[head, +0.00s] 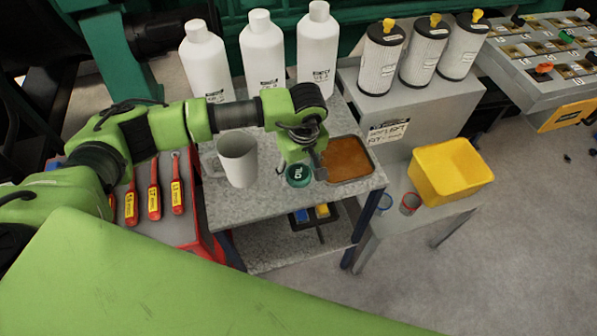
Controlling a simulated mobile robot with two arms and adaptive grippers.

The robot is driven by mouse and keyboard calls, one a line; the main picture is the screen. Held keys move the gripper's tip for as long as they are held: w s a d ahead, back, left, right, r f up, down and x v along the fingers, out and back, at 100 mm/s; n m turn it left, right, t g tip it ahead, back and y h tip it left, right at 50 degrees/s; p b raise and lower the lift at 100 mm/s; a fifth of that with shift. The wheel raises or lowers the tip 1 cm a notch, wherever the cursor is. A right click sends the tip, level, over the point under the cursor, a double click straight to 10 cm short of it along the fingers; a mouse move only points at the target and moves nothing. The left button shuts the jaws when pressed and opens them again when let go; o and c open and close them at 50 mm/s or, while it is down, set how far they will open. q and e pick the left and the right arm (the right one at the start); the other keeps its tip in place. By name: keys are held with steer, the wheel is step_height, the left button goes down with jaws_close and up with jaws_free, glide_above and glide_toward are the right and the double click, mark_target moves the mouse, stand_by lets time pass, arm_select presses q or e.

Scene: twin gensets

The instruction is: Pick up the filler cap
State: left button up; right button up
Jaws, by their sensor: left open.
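A round dark green cap (298,175) with white lettering, which looks like the filler cap, lies on the grey speckled table top (262,206) near its front edge. My left arm reaches in from the left, and my left gripper (303,168) points down right at the cap. The gripper is open, with a finger beside the cap on its right. I cannot tell whether the fingers touch it, and part of the cap's far side is hidden by the gripper. My right gripper is not in view.
A grey mug (238,160) stands left of the cap, a tray with a brown surface (347,158) right of it. White bottles (262,52) stand behind. A yellow bin (449,171) sits on a lower bench at right. Red-handled tools (154,200) lie at left.

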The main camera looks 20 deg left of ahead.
arm_select(q)
steer(key=c, duration=1)
steer(key=shift+r, duration=0.1)
